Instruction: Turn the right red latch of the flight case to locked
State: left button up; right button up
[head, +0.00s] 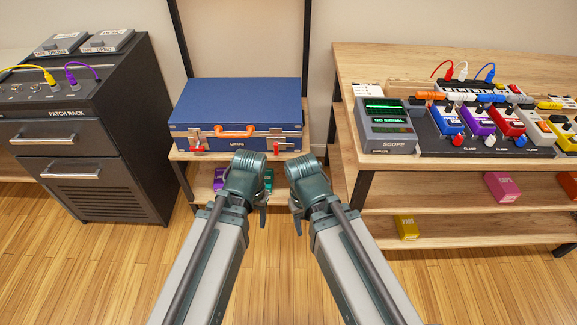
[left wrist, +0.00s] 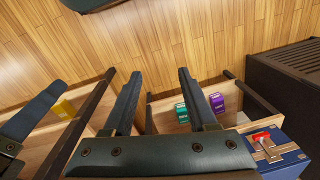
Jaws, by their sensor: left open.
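The blue flight case (head: 235,100) lies closed on a wooden shelf stand, its front facing me. Its right red latch (head: 276,149) is on the front, right of the orange handle (head: 235,131); its red tab points down. The left red latch (head: 198,146) is on the other side of the handle. My left gripper (head: 263,210) is open and empty, in front of and below the case, apart from it. In the left wrist view, one red latch (left wrist: 261,138) shows at lower right, beside the gripper (left wrist: 158,75). My right gripper (head: 297,230) is close by on the right; its fingers are hard to make out.
The dark patch rack (head: 75,130) stands left of the case. A wooden bench (head: 350,75) with the scope (head: 386,125) and several pedals stands close on the right. A purple and a green box lie on the shelf under the case. The floor in front is clear.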

pick_arm(q)
notch_tip(320, 180, down, 22)
jog(key=w+a+t+h+b, duration=0.1)
jog(key=w+b, duration=0.2)
jog(key=b, duration=1.6)
jog(key=w+d+f+m+t+h+b, duration=0.1)
jog(key=w+d+f+t+h+b, duration=0.35)
jog(key=w+f+b, duration=0.65)
jog(key=w+d+r+m+t+h+b, duration=0.25)
jog(key=w+d+r+t+b, duration=0.2)
jog(key=w+d+r, duration=0.35)
jog(key=w+a+r+n+t+y, duration=0.4)
jog(key=a+r+n+t+y, duration=0.2)
jog(key=r+t, duration=0.2)
notch_tip(320, 180, up, 2)
jog(key=shift+w+a+y, duration=0.25)
jog(key=shift+y, duration=0.15)
jog(key=shift+w, duration=0.1)
